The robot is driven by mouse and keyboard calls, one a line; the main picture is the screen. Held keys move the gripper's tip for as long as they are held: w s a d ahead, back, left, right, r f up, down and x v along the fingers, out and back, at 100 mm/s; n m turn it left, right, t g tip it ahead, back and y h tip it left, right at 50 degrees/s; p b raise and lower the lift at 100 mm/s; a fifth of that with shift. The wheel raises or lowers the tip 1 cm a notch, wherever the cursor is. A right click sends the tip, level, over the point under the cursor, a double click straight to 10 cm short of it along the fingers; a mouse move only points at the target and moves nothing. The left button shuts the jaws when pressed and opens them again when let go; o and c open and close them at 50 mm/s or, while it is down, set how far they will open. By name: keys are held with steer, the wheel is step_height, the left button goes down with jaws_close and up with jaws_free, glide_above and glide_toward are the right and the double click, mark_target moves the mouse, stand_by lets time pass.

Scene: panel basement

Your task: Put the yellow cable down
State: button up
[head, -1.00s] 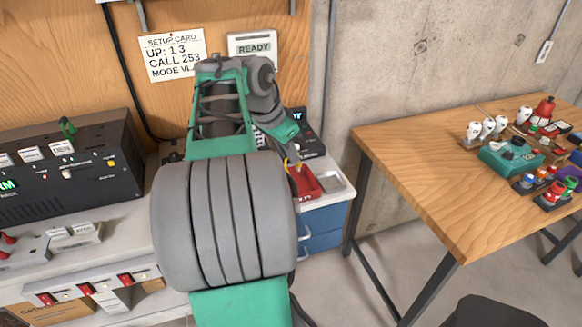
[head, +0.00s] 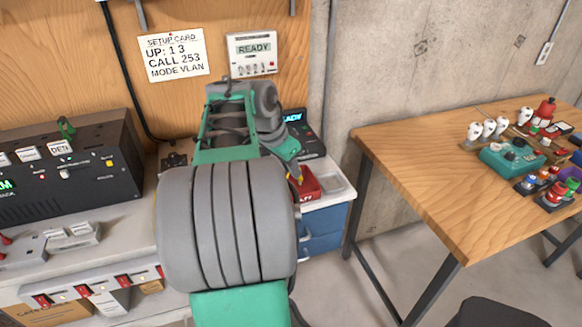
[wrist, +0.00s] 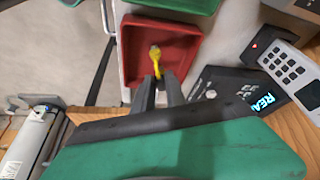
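The yellow cable (wrist: 156,62) shows in the wrist view as a short yellow length with a dull metal-like end. It runs from between the fingertips of my gripper (wrist: 159,78), over the red tray (wrist: 160,28). The fingers look closed on it, with a narrow gap between them. In the head view the gripper is mostly hidden behind my arm, and a bit of yellow shows beside the red tray (head: 309,184). I cannot tell whether the cable touches the tray floor.
A green tray (wrist: 185,4) and a dark device with a lit display (wrist: 262,102) are near in the wrist view. A wooden table (head: 415,165) with assorted parts stands at right.

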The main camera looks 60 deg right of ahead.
steer(key=o, duration=0.4)
steer(key=p+v, duration=0.4)
steer(key=v, duration=0.9)
steer(key=w+a+f+n+t, duration=0.3)
steer(key=w+a+n, duration=0.6)
steer(key=w+a, duration=0.15)
steer(key=a+f+n+y, duration=0.1)
steer(key=a+f+n, duration=0.2)
steer(key=a, duration=0.6)
steer(key=a+f+n+t+y, duration=0.1)
steer(key=a+f+n, duration=0.2)
steer(key=a+n, duration=0.3)
steer(key=a+f+n+t+y, duration=0.1)
steer(key=a+f+n, duration=0.3)
steer(key=a, duration=0.9)
steer(key=shift+a+f+n+y, duration=0.1)
steer(key=shift+a+n+y, duration=0.05)
steer(key=shift+n+y, duration=0.35)
